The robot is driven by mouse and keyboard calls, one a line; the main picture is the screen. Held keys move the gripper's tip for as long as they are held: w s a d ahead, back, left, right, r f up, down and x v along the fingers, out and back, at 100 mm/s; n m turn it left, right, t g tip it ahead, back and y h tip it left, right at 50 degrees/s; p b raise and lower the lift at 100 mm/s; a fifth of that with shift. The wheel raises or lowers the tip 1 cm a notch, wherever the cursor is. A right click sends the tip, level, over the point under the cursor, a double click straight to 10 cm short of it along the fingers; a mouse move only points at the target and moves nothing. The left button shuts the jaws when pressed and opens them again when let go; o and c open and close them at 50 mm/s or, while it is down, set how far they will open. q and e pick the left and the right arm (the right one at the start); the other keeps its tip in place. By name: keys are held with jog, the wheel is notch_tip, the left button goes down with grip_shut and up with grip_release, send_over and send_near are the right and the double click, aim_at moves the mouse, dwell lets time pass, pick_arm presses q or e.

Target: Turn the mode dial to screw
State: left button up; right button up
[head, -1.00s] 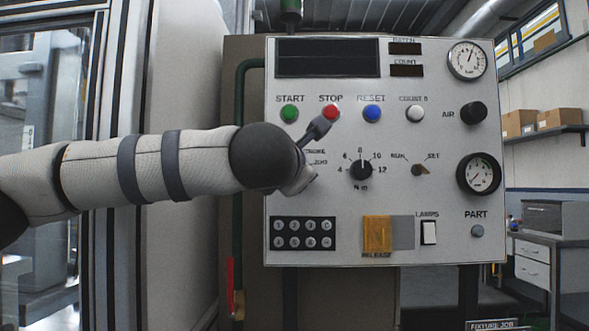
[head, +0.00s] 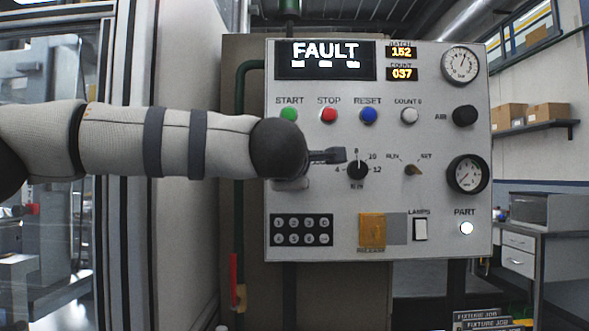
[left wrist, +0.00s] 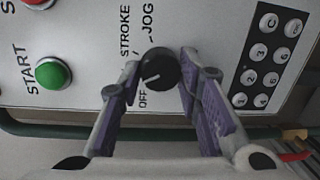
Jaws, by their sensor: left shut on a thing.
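The mode dial (left wrist: 160,70) is a round black knob with a white mark, seen in the left wrist view. The labels OFF, JOG and STROKE stand beside it; I see no label that reads screw. My left gripper (left wrist: 161,66) is shut on the dial, with a purple-padded finger on each side. In the head view my left gripper (head: 325,156) is at the panel's left part and hides the dial and its labels. My right gripper is not in view.
The control panel (head: 310,200) carries a green START button (head: 289,115), a red STOP button (head: 328,115), a torque knob (head: 357,170), a RUN/SET switch (head: 412,170) and a keypad (head: 302,230). The display (head: 325,60) reads FAULT. The PART lamp (head: 466,228) is lit white.

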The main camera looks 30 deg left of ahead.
pick_arm(q)
jog(key=shift+r+m, duration=0.1)
jog(key=shift+m, duration=0.5)
jog(key=o, duration=1.1)
jog(key=shift+o, duration=0.2)
jog(key=f+v, duration=0.1)
jog(key=v, duration=1.1)
jog(key=shift+r, duration=0.5)
